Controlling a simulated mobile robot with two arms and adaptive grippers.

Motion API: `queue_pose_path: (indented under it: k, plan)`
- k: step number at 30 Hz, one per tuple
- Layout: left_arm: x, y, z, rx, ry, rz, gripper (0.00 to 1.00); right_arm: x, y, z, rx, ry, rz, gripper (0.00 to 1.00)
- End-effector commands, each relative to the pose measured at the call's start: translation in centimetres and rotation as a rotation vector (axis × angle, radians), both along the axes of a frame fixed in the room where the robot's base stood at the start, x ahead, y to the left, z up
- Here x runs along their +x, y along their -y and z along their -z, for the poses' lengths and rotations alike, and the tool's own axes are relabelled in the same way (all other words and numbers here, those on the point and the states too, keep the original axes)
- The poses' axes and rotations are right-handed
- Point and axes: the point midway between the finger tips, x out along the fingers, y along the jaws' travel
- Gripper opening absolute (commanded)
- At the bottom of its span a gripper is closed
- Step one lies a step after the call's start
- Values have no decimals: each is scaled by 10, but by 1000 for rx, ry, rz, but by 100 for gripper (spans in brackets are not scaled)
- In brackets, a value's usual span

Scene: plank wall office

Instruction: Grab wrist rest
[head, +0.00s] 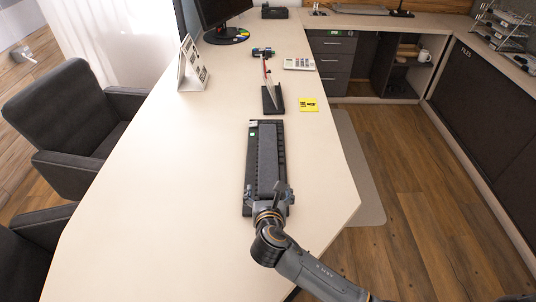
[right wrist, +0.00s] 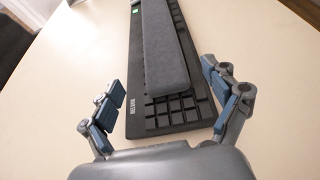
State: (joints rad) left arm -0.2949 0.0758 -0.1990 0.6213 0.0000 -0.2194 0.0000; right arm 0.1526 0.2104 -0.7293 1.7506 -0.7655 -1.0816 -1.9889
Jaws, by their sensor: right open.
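The wrist rest (head: 267,158) is a long dark grey padded bar lying lengthwise on top of a black keyboard (head: 250,170) on the desk. In the right wrist view the wrist rest (right wrist: 162,50) runs away from me, its rounded near end on the keyboard (right wrist: 150,122). My right gripper (head: 268,193) is over the keyboard's near end in the head view. In the right wrist view my right gripper (right wrist: 170,100) is open, its fingers on either side of the keyboard, with nothing held. The near end of the wrist rest lies between the fingers' lines. My left gripper is not in view.
The pale desk (head: 170,190) is clear left of the keyboard. Beyond the keyboard are a black stand (head: 272,99), a yellow note (head: 309,104), a calculator (head: 299,64) and a desk calendar (head: 192,66). A monitor (head: 222,12) stands at the back. Dark chairs (head: 75,120) are at the left.

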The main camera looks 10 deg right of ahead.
Motion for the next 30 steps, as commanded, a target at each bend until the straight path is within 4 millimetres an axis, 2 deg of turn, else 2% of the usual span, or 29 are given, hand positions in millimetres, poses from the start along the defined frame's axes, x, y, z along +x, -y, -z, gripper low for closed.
queue_pose_path:
  k: [1,3,6,11,17,22,30]
  plan:
    - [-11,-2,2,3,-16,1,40,10,2,4,-1,1,3,88]
    - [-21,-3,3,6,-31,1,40,21,4,9,1,1,3,88]
    - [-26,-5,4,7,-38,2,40,32,7,14,2,0,3,88]
    - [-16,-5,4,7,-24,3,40,41,9,17,3,-1,2,88]
    - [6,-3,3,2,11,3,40,65,14,27,3,0,3,88]
    - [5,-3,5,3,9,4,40,82,18,35,3,0,2,88]
    - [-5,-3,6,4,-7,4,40,85,18,35,4,0,2,88]
